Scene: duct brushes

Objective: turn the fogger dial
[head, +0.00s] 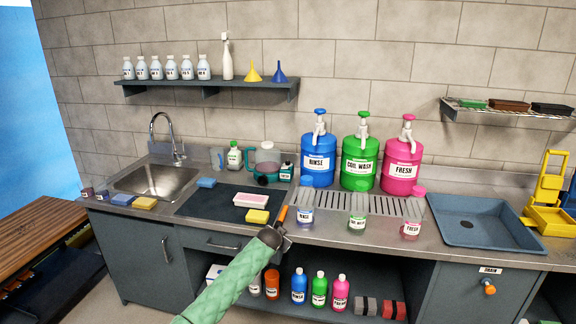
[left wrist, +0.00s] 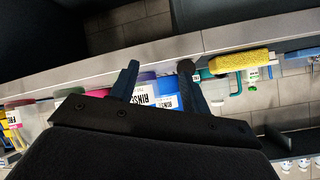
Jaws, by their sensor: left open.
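The fogger (head: 286,172) stands at the back of the counter, right of the sink. It has a teal body and handle and a clear tank. A small dark round spot (head: 263,181) low on its front may be the dial; it is too small to be sure. My left gripper (head: 283,234) is at the counter's front edge, in front of the fogger and apart from it. In the left wrist view its two fingers (left wrist: 160,82) are spread with nothing gripped. There a teal part shows beside the yellow sponge (left wrist: 238,62). My right gripper is not in view.
A yellow sponge (head: 258,216) and a pink-white tray (head: 250,200) lie on the dark mat (head: 200,207) before the fogger. An orange-handled tool (head: 282,213) lies beside my gripper. Blue, green and pink jugs (head: 319,160) stand right of the fogger. Labelled cups stand in front.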

